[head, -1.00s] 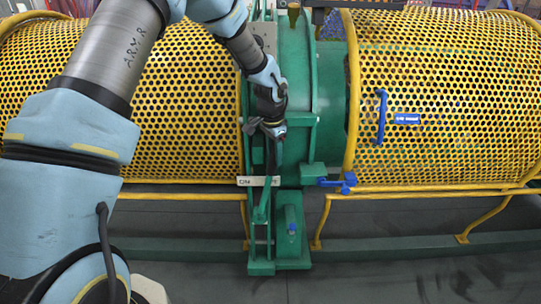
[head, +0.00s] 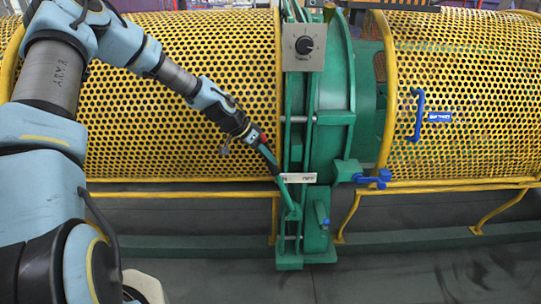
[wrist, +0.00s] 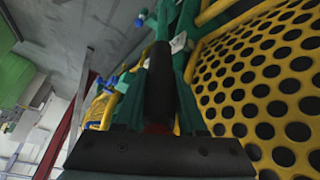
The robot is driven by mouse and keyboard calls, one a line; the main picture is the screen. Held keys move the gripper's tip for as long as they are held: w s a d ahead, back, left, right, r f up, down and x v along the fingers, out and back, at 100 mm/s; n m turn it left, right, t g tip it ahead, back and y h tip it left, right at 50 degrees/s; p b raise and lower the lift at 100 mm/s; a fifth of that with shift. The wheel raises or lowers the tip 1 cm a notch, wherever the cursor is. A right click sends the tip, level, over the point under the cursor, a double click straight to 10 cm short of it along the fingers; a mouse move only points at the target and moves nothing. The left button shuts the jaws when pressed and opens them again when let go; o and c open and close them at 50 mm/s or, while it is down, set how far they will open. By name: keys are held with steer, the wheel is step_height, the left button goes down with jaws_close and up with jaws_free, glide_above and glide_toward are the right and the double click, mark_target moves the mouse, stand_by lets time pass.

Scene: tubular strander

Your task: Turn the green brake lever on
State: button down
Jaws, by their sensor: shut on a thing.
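The green brake lever (head: 284,192) leans up to the left from its pivot low on the green frame. It crosses near the left end of a small white lettered plate (head: 299,178); the lettering is too small to read surely. My gripper (head: 259,140) is shut on the lever's upper end, in front of the left yellow guard. In the wrist view my gripper (wrist: 158,145) holds the lever's black grip (wrist: 160,85), which runs away from the jaws toward the green frame. The part between the jaws is hidden.
Yellow perforated guards stand on the left (head: 180,110) and right (head: 465,90) of the green housing (head: 335,90). A grey box with a black knob (head: 303,46) sits above the lever. A blue latch (head: 374,177) sticks out at the right. The floor in front is clear.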

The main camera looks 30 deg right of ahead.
steer(key=shift+w+a+f, duration=0.15)
steer(key=shift+a+f, duration=0.1)
steer(key=shift+a, duration=0.1)
steer(key=c, duration=0.8)
jaws_free()
steer(key=o, duration=0.3)
steer(key=shift+d+r, duration=0.1)
steer(key=b+v, duration=0.1)
steer(key=v, duration=0.9)
steer(key=shift+a+r, duration=0.2)
steer(key=shift+r, duration=0.15)
